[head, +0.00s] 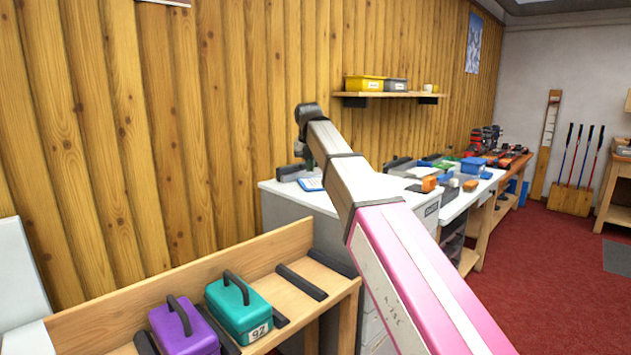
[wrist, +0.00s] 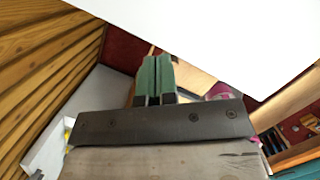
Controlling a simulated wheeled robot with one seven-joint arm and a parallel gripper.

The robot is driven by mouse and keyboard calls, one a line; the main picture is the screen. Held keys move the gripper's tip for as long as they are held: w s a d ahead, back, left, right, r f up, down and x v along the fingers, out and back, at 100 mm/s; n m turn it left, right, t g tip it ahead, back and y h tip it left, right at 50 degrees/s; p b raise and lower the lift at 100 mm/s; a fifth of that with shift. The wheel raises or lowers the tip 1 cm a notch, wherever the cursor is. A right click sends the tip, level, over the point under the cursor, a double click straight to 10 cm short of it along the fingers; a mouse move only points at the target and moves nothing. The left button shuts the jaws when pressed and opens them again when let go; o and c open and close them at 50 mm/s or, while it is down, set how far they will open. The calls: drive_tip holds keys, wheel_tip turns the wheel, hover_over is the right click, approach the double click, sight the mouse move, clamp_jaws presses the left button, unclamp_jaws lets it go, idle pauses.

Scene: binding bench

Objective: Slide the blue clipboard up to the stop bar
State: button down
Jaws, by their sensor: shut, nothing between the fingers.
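The blue clipboard (head: 312,184) lies on the white cabinet top (head: 318,198), with a pale sheet on it; my arm hides part of its surroundings. A dark bar (head: 293,172) lies just behind and left of it, apparently the stop bar; I cannot tell whether they touch. My gripper (wrist: 157,66) shows in the wrist view with its green fingers together and nothing between them. In the head view the gripper is mostly hidden behind my wrist, close above the bar and clipboard. A large white surface fills the upper part of the wrist view.
A wooden shelf holds a purple case (head: 183,327) and a teal case (head: 238,308) at the front left. A cluttered bench with a blue box (head: 473,165) stands to the right. A wall shelf (head: 388,95) carries a yellow bin. Red carpet (head: 560,270) is open at right.

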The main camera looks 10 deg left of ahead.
sight(315, 189)
drive_tip(key=x, duration=0.9)
drive_tip(key=shift+w+f, duration=0.1)
drive_tip(key=shift+f, duration=0.25)
drive_tip(key=w, duration=0.2)
drive_tip(key=shift+w, duration=1)
drive_tip(key=w, duration=0.2)
drive_tip(key=shift+w, duration=0.35)
drive_tip(key=shift+s, duration=0.1)
